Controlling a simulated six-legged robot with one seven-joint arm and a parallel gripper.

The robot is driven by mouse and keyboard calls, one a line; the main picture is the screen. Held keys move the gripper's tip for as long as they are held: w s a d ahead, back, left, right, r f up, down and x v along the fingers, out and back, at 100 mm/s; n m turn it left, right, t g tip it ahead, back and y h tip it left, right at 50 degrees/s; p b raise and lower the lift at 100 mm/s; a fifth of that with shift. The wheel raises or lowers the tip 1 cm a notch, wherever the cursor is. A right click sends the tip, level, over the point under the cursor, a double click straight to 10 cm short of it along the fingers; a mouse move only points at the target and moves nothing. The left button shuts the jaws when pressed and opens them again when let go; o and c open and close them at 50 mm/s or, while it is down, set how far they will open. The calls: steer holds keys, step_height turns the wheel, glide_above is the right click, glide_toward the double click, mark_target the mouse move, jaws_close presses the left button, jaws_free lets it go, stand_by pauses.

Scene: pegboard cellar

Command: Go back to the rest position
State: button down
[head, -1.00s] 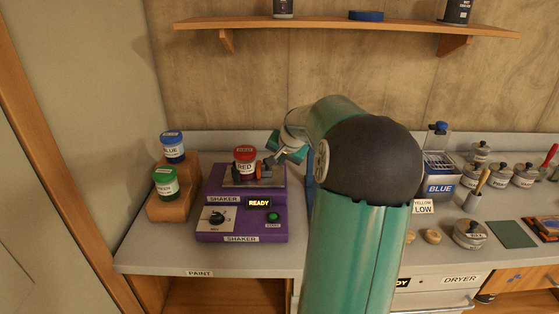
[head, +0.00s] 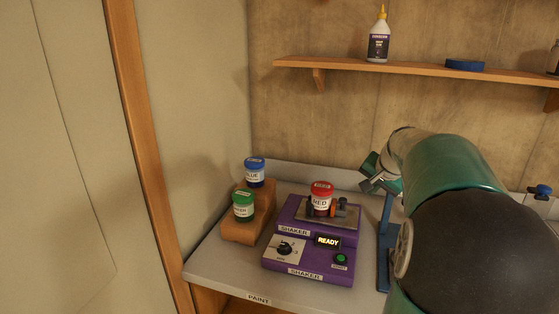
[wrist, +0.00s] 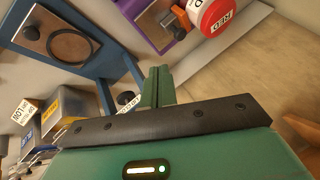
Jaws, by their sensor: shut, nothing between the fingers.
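My gripper (head: 376,180) is shut and empty, held in the air to the right of the purple shaker (head: 309,269). Its green fingers (wrist: 157,86) are together in the wrist view. A red-lidded jar labelled RED (head: 321,199) stands upright on the shaker's top plate, between the clamp pieces, apart from my gripper. It also shows at the top of the wrist view (wrist: 214,14). My arm hides much of the bench on the right.
A blue-lidded jar (head: 254,172) and a green-lidded jar (head: 243,206) stand on a stepped wooden block (head: 240,233) at left. A blue stand (head: 385,245) rises right of the shaker, close to my arm. A wall shelf (head: 420,67) holds a white bottle (head: 378,38).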

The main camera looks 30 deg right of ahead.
steer(key=a+n+y, duration=0.1)
steer(key=a+n, duration=0.6)
steer(key=a, duration=1.9)
steer(key=s+a+f+n+y, duration=0.1)
steer(key=s+a+f+n, duration=0.1)
steer(key=s+a, duration=0.4)
steer(key=s+a+f+n, duration=0.2)
steer(key=s+a+n, duration=0.3)
steer(key=a, duration=0.5)
steer(key=shift+s+f+g+y, duration=0.15)
steer(key=shift+s+g+y, duration=0.2)
steer(key=shift+s, duration=0.85)
